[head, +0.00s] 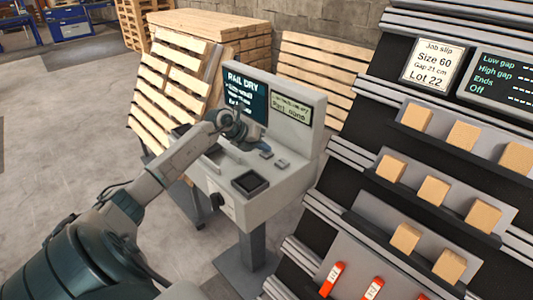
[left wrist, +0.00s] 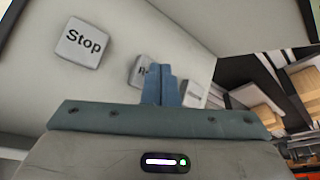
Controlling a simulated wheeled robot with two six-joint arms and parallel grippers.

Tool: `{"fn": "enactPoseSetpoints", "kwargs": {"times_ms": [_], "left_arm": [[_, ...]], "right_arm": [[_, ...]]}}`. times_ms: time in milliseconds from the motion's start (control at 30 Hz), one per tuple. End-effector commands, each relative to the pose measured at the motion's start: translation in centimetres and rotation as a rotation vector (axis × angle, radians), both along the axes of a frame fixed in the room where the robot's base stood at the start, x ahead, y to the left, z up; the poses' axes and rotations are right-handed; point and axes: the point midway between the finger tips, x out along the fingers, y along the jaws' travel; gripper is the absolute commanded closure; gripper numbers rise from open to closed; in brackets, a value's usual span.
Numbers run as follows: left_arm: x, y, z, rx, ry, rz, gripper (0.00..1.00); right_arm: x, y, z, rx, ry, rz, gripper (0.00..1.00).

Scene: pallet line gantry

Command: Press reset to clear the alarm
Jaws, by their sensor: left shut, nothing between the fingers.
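A grey control console (head: 240,205) stands at the middle of the head view, with a dark screen (head: 243,92) reading "RAIL DRY" and a smaller display (head: 290,107). My left gripper (head: 244,138) is over its button panel. In the left wrist view the fingers (left wrist: 162,84) are shut and empty. They cover part of a grey button (left wrist: 140,71) whose label starts with "R"; the rest of the label is hidden. A "Stop" button (left wrist: 80,42) lies to the left, and another button (left wrist: 195,94) lies to the right. I cannot tell whether the fingertips touch the middle button.
A dark square tray (head: 249,184) is at the console's front. A rack with wooden blocks (head: 432,190) and red-orange tags (head: 332,279) stands close on the right. Stacked pallets (head: 205,30) stand behind the console. The floor at the left is clear.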

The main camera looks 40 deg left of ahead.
Motion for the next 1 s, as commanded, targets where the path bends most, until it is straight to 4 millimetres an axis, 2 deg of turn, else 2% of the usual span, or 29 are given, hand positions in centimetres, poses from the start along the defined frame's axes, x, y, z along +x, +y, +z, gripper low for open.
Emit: {"fn": "enactPoseSetpoints", "kwargs": {"times_ms": [400, 733, 1000], "left_arm": [[0.0, 0.0, -0.2, -0.001, 0.001, 0.0, 1.0], [0.0, 0.0, 1.5, 0.0, 0.0, 0.0, 1.0], [0.0, 0.0, 1.6, 0.0, 0.0, 0.0, 1.0]], "right_arm": [[0.0, 0.0, -0.1, 0.0, 0.0, 0.0, 0.64], [0.0, 0.0, 1.0, 0.0, 0.0, 0.0, 0.64], [0.0, 0.0, 1.0, 0.0, 0.0, 0.0, 0.64]]}}
